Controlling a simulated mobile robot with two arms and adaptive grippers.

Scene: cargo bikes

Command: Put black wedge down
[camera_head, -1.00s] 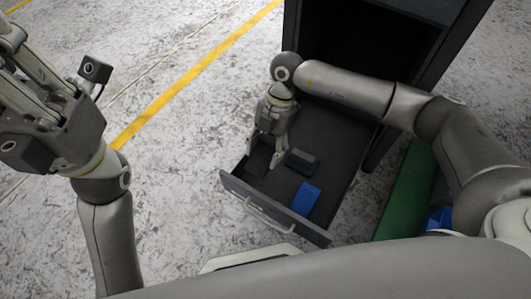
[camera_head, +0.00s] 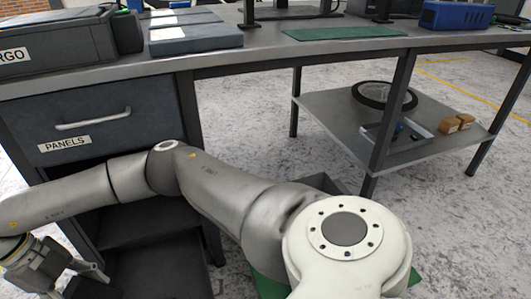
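My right arm crosses the view from the right, and its gripper (camera_head: 88,281) is at the lower left, partly cut off by the frame. It is low in front of the workbench cabinet, over a dark drawer or shelf surface (camera_head: 158,277). I cannot tell whether its fingers are open or shut. I cannot make out the black wedge in this view. My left gripper is out of view.
A closed drawer labelled PANELS (camera_head: 95,122) is under the workbench top (camera_head: 270,57). The bench holds a dark case (camera_head: 60,45), a blue-grey box (camera_head: 195,38), a green mat (camera_head: 345,33) and a blue toolbox (camera_head: 455,15). A lower shelf (camera_head: 350,115) holds a ring and small boxes (camera_head: 457,123).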

